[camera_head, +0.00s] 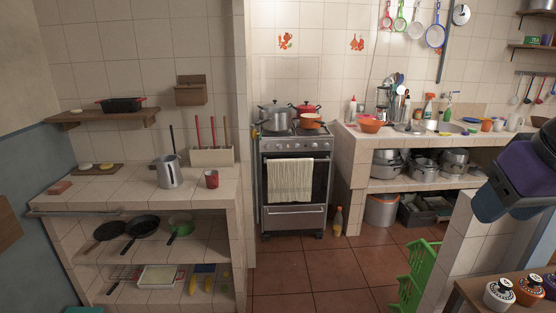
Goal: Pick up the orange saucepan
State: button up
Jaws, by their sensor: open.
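The orange saucepan (311,121) sits on the right front of the stove top (290,132), in front of a red lidded pot (306,108) and beside a large grey pot (275,117). Its rim is clear of cover, but its handle is hard to make out at this size. A part of my own arm, dark and purple-blue, shows at the right edge of the view, far from the saucepan. The fingers of my gripper do not show.
The stove (295,185) carries a towel (290,180) on its oven door. An orange bowl (371,125) stands on the right counter (350,140). A green crate (416,275) and a low tiled wall (462,250) stand at right. Floor before the stove (310,270) is clear.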

aim_at(309, 120)
jog(key=i, duration=1.8)
jog(key=i+u, duration=0.1)
jog(key=i, duration=0.8)
jog(key=i+l+u, duration=0.1)
jog(key=i, duration=0.8)
jog(key=i+l+u, duration=0.35)
jog(key=i, duration=0.15)
jog(key=i+j, duration=0.05)
